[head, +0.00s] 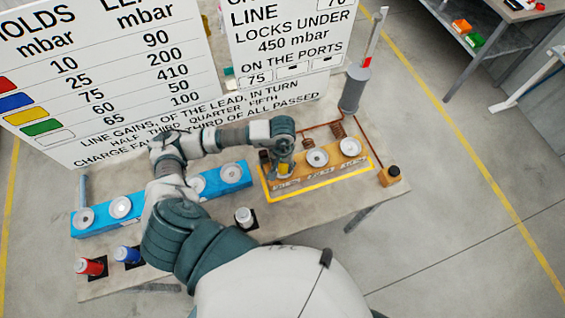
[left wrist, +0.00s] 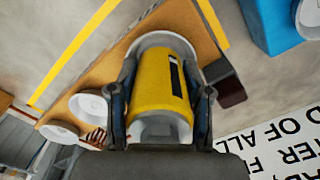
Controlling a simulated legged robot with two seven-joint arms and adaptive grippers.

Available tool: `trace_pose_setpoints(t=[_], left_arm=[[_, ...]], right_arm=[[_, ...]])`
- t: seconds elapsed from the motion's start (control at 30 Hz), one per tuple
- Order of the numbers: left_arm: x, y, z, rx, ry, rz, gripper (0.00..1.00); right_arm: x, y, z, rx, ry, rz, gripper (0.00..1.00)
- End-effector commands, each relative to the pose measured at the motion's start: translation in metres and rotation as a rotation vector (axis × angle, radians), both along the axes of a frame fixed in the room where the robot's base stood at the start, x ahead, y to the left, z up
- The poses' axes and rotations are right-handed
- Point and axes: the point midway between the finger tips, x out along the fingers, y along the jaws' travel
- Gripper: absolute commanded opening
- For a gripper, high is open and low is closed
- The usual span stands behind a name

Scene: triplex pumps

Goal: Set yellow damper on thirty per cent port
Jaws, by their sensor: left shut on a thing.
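My left gripper (head: 284,166) is shut on the yellow damper (left wrist: 160,82), one finger on each side of it. It is at the left end of the wooden port block (head: 335,169). In the left wrist view, a white round port (left wrist: 158,38) shows around the damper's far end. I cannot tell whether the damper touches it. In the head view, the damper is mostly hidden by the gripper. The middle port (head: 317,158) and right port (head: 350,147) are empty. The port labels are too small to read. My right gripper is not in view.
A blue rack (head: 157,207) with white round seats lies left. Red (head: 91,267), blue (head: 128,256) and white (head: 244,217) dampers stand near the table's front. A grey cylinder (head: 354,90) stands behind the block; a black-knobbed box (head: 391,177) is to its right. Lettered boards (head: 105,70) stand behind.

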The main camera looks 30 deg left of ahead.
Motion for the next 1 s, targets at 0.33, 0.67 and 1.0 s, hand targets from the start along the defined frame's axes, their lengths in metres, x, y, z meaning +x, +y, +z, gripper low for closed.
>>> trace_pose_setpoints(t=[0.33,0.67,1.0], left_arm=[[0.0,0.0,-0.001,0.0,-0.001,0.001,0.74],[0.0,0.0,0.001,0.0,0.0,0.001,0.74],[0.002,0.0,0.058,0.0,-0.008,0.0,0.74]], right_arm=[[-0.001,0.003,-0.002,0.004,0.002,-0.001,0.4],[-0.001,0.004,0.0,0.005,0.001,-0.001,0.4],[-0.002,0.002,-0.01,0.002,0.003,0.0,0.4]])
